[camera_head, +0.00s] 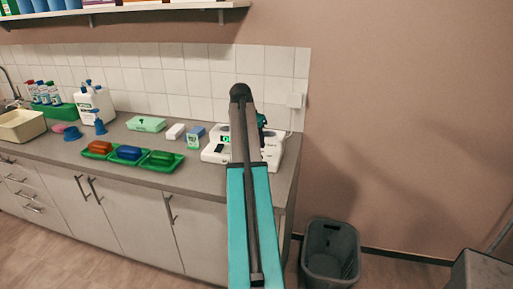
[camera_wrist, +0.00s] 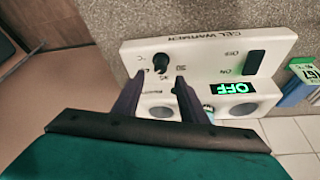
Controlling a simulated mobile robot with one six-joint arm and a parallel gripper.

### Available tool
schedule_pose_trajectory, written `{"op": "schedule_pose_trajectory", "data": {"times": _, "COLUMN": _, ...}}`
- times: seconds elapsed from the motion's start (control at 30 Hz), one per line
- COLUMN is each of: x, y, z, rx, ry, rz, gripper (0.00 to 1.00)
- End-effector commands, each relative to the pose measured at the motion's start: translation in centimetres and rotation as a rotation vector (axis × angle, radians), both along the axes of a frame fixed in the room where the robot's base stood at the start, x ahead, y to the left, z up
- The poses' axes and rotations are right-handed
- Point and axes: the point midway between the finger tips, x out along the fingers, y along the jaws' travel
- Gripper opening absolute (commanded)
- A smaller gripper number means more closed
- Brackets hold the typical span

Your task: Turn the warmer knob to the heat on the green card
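The white gel warmer (camera_head: 213,155) stands at the right end of the counter, partly hidden by my arm in the head view. In the wrist view the warmer (camera_wrist: 207,47) shows a dark round knob (camera_wrist: 161,62) with numbers around it, a black switch (camera_wrist: 253,63) marked OFF and ON, and a lit green display (camera_wrist: 233,88) reading OFF. The knob's pointer is too small to read. The green-and-white card (camera_head: 193,141) stands left of the warmer; its number in the wrist view (camera_wrist: 301,72) is unclear. My gripper (camera_wrist: 158,83) is open, fingertips apart near the knob, holding nothing.
Green trays (camera_head: 128,157) with coloured blocks, a green box (camera_head: 146,124), a white block (camera_head: 175,131) and bottles (camera_head: 95,100) stand further left. A tiled wall is behind. A grey bin (camera_head: 331,250) stands on the floor at right.

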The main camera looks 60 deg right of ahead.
Motion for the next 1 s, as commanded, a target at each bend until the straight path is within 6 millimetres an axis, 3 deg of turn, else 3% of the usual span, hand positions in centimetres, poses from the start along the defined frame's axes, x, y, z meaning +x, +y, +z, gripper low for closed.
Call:
{"op": "schedule_pose_trajectory", "data": {"times": 0.6, "x": -0.1, "y": 2.7, "z": 6.6, "rx": -0.001, "ry": 0.000, "rz": 0.000, "gripper": 0.39}}
{"op": "schedule_pose_trajectory", "data": {"times": 1.0, "x": -0.1, "y": 3.1, "z": 7.4, "rx": 0.000, "ry": 0.001, "rz": 0.000, "gripper": 0.39}}
